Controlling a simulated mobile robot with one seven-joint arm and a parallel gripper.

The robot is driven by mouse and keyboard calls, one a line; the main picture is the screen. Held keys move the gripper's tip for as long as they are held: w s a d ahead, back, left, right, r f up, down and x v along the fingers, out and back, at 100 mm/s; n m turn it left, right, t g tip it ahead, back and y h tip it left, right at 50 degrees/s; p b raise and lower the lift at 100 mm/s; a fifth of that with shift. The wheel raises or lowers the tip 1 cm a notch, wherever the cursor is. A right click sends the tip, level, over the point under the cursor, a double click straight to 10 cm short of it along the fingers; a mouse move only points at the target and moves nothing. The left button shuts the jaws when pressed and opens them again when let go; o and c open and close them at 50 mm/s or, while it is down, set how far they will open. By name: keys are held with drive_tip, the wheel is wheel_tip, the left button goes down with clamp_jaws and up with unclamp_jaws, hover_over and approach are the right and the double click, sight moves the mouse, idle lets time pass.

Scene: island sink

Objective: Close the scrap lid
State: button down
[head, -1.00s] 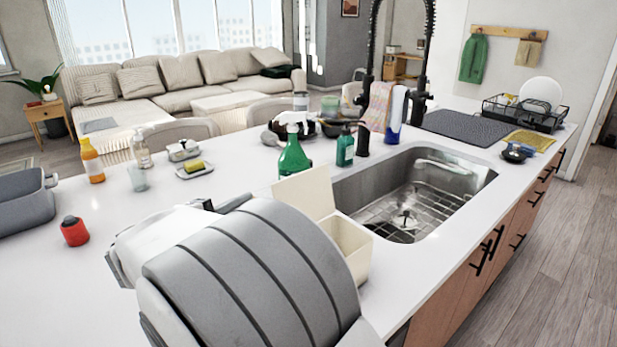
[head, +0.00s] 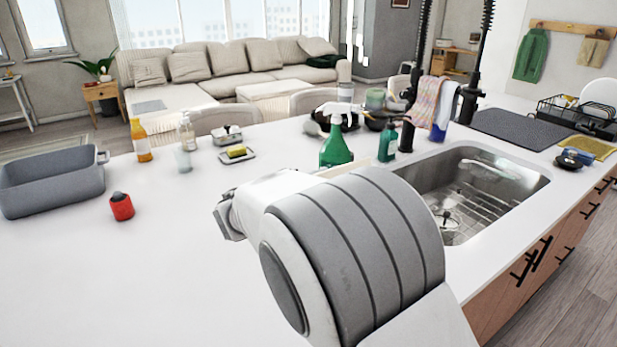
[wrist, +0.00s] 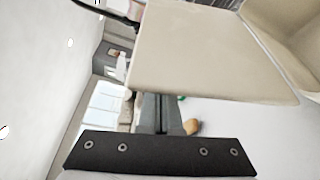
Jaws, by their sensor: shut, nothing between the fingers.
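The scrap lid (wrist: 205,55) is a flat cream panel that fills the upper middle of the wrist view. It stands open at an angle to the cream scrap bin (wrist: 287,35), which shows at the upper right. In the head view only a thin cream edge of the lid (head: 345,168) shows behind my arm; the rest of the bin is hidden. My gripper (wrist: 158,108) shows in the wrist view as narrow grey fingers, shut and empty, close by the lid's edge. I cannot tell whether they touch it. The head view hides my gripper behind my arm.
The sink (head: 470,195) is right of my arm. A green spray bottle (head: 336,145) and a teal soap bottle (head: 388,143) stand behind the bin. A grey tub (head: 50,185) and a red shaker (head: 121,206) stand left. The front left counter (head: 150,290) is clear.

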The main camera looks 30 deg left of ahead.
drive_tip(key=shift+s+d+r, duration=0.15)
drive_tip(key=shift+s+d, duration=0.1)
drive_tip(key=shift+d, duration=0.3)
drive_tip(key=shift+d+b, duration=0.1)
drive_tip(key=shift+b, duration=0.6)
